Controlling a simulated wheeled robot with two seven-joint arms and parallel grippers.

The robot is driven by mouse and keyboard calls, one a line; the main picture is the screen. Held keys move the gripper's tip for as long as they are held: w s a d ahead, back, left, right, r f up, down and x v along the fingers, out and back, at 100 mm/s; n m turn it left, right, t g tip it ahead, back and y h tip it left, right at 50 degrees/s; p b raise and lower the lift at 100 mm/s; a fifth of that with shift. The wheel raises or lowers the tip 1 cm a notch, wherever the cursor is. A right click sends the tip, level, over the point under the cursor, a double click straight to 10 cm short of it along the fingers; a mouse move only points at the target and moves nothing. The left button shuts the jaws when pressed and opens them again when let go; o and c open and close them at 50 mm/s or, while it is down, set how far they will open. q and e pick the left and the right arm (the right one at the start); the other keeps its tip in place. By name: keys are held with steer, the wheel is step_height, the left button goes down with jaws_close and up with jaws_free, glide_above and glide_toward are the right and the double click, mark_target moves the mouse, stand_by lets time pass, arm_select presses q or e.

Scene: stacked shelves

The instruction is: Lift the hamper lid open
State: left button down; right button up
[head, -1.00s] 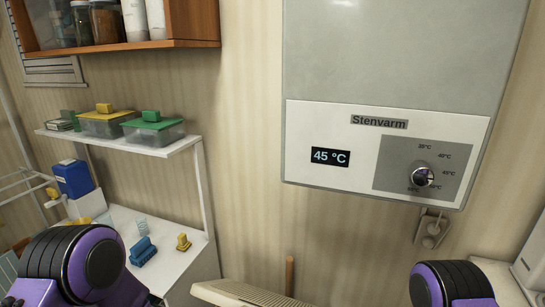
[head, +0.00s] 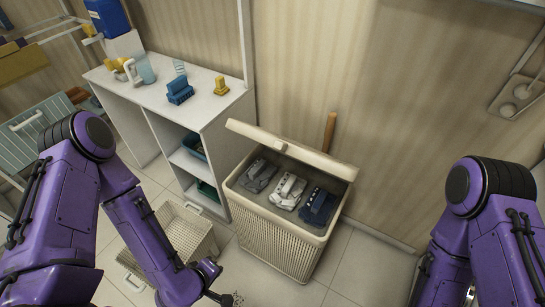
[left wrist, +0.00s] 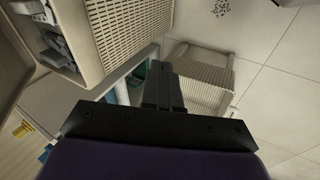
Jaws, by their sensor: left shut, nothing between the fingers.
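The cream ribbed hamper (head: 275,232) stands on the floor right of the white shelf unit. Its lid (head: 292,149) is raised, tilted up along the back edge. Folded grey, white and dark blue clothes show inside. In the left wrist view the hamper's side (left wrist: 125,28) is at the top left, with clothes in its opening. My left gripper (head: 222,298) is low, in front of the hamper and apart from it. Its fingers (left wrist: 162,88) are shut and empty in the left wrist view. My right arm is at the right; its gripper is not visible.
A cream basket (head: 178,232) stands on the floor behind my left forearm; it also shows in the left wrist view (left wrist: 205,82). The white shelf unit (head: 208,108) holds a blue brush and a yellow item on top. Tiled floor is free right of the hamper.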

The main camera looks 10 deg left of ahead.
arm_select(q)
steer(key=w+d+r+n+t+h+b, duration=0.1)
steer(key=w+d+r+n+t, duration=0.1)
steer(key=w+n, duration=0.15)
steer(key=w+d+r+n+t+h, duration=0.1)
steer(key=w+d+r+n+t, duration=0.1)
steer(key=w, duration=0.2)
steer(key=w+d+r+n+t+h, duration=0.1)
steer(key=w+r+n+t+h, duration=0.2)
steer(key=r+n, duration=0.4)
steer(key=w+d+r+n+t, duration=0.1)
steer(key=w+r+n+t, duration=0.25)
steer(key=r+n, duration=0.35)
steer(key=w+d+r, duration=0.1)
steer(key=w+d, duration=0.1)
steer(key=w, duration=0.4)
steer(key=w+d+r, duration=0.2)
steer(key=w, duration=0.3)
steer(key=shift+w+d+t+p, duration=0.35)
steer(key=shift+t, duration=0.1)
arm_select(e)
steer(key=shift+f, duration=0.95)
arm_select(q)
steer(key=shift+r, duration=0.1)
